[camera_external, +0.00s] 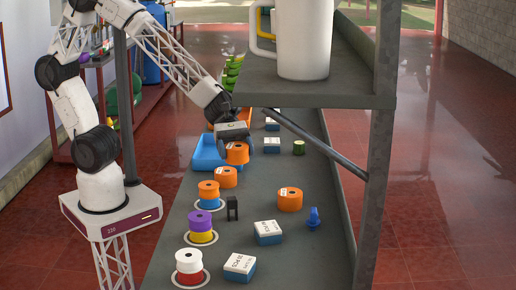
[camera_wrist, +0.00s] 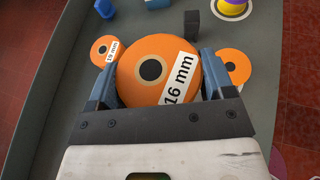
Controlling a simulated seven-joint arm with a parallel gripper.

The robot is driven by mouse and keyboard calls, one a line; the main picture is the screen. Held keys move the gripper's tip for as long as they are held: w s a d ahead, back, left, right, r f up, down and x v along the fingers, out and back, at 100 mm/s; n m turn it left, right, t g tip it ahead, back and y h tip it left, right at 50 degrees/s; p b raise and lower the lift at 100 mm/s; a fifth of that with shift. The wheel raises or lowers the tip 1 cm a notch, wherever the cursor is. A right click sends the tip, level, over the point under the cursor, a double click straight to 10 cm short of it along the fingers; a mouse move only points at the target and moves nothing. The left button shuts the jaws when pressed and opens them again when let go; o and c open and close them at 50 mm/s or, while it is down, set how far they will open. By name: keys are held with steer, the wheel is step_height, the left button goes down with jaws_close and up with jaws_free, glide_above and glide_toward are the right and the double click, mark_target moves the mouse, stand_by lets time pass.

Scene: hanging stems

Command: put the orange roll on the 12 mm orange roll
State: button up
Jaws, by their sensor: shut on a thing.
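My gripper (camera_external: 233,140) is shut on an orange roll (camera_external: 237,153), held above the grey bench. In the wrist view this roll (camera_wrist: 150,50) sits between the fingers, with a dark centre and a white label reading 16 mm. Another orange roll (camera_external: 226,177) is just in front of the held one. An orange roll (camera_external: 209,188) sits on a blue one. I cannot read which is 12 mm.
Purple-on-yellow (camera_external: 200,222) and white-on-red (camera_external: 189,261) stacks stand along the left edge. White-and-blue boxes (camera_external: 268,232), a black clip-like piece (camera_external: 232,208) and a blue figure (camera_external: 313,218) stand on the bench. A blue tray (camera_external: 205,155) is beside my gripper. A shelf with a white mug (camera_external: 303,40) overhangs.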

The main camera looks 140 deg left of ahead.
steer(key=s+d+f+m+g+h, duration=0.1)
steer(key=s, duration=1)
steer(key=s+d+f+m+h, duration=0.1)
steer(key=s+d+m+h, duration=0.1)
steer(key=s, duration=1)
steer(key=shift+s+d+g, duration=0.2)
steer(key=shift+s+g, duration=0.05)
steer(key=shift+g, duration=0.15)
steer(key=shift+w, duration=0.15)
glide_above(226, 171)
steer(key=shift+f, duration=0.7)
steer(key=shift+f, duration=1.75)
